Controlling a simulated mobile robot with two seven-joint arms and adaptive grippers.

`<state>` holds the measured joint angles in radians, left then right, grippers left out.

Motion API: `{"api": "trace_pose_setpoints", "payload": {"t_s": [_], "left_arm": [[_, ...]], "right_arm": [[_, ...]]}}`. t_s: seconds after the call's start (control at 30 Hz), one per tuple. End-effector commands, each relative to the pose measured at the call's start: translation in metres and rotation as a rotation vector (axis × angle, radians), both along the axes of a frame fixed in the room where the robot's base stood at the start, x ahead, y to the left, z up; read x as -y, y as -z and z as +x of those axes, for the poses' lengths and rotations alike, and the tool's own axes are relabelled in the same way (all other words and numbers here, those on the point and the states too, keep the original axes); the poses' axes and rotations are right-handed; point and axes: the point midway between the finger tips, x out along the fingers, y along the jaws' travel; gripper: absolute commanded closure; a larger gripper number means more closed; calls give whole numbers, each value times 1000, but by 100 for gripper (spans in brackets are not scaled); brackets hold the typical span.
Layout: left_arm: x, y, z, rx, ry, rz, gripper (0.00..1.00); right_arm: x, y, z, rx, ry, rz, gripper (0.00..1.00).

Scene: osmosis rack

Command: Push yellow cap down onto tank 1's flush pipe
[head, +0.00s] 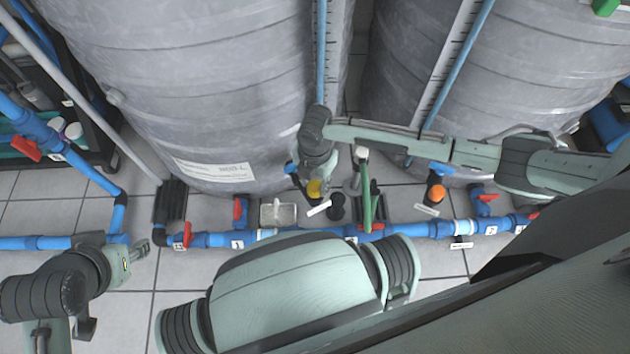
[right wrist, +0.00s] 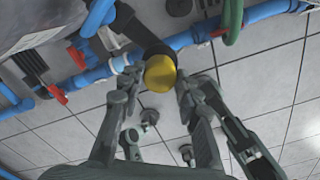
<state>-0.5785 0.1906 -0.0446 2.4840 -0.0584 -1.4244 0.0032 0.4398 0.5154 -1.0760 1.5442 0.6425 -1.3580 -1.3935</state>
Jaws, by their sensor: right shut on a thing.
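My right gripper (head: 316,178) reaches down in front of the left-hand tank (head: 215,100). It is shut on the yellow cap (head: 314,189), which also shows between the fingers in the right wrist view (right wrist: 161,74). A dark round pipe end (right wrist: 157,50) shows right behind the cap there. The cap appears to be at or on this pipe end; whether it is seated fully, I cannot tell. My left gripper (head: 128,256) hangs at the left over the floor, away from the cap, and its finger gap is too small to read.
A blue pipe (head: 400,231) with red valve handles runs across the floor in front of the tanks. A green hose (head: 367,205) stands close right of the cap. An orange cap (head: 437,193) sits on a pipe further right. A small grey tray (head: 278,214) lies left.

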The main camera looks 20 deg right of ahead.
Motion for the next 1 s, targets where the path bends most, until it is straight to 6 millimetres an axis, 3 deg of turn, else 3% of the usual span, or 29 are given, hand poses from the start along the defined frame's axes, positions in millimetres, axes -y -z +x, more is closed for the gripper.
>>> {"api": "trace_pose_setpoints", "payload": {"t_s": [1.0], "left_arm": [[0, -7, 0, 0, 0, 0, 60]], "right_arm": [[0, 0, 1, 0, 0, 0, 83]]}}
